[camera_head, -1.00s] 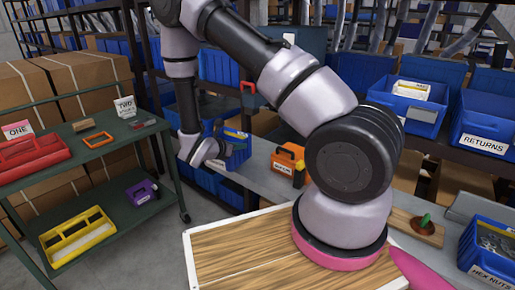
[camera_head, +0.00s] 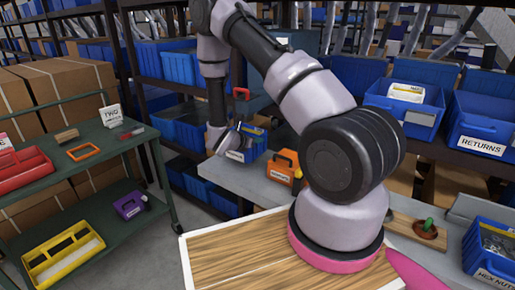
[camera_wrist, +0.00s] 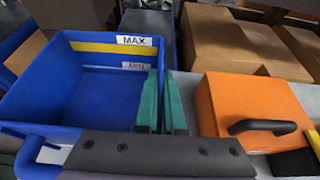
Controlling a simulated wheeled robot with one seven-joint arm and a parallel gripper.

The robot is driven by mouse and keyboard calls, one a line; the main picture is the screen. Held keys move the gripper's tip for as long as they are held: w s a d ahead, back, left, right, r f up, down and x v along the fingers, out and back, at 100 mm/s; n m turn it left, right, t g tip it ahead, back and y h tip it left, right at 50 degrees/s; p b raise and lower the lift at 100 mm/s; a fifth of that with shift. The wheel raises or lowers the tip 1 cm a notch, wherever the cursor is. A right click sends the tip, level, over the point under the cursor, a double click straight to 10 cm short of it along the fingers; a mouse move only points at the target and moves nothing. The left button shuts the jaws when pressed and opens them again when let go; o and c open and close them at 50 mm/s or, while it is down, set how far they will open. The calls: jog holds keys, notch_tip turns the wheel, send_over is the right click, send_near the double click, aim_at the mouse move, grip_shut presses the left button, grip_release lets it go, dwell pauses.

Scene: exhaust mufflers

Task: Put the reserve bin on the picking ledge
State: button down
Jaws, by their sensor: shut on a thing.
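A blue open bin (camera_head: 250,148) with a white front label too small to read hangs at my gripper (camera_head: 226,141), by the left end of the grey ledge (camera_head: 240,184). I take it for the reserve bin. In the wrist view the bin (camera_wrist: 95,95) looks empty, with a yellow band and MAX and MIN labels inside. The green fingers of my gripper (camera_wrist: 162,103) are shut on its right wall. I cannot tell whether the bin touches the ledge.
An orange case (camera_head: 285,166) stands on the ledge just right of the bin, also in the wrist view (camera_wrist: 250,105). A RETURNS bin (camera_head: 483,125) is at right. A green cart (camera_head: 110,168) stands at left. Bare ledge shows in front of the bin.

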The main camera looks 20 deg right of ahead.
aim_at(258, 155)
jog(key=shift+d+f, duration=0.15)
jog(key=shift+f, duration=1.55)
jog(key=shift+f, duration=0.1)
jog(key=c, duration=1)
grip_release()
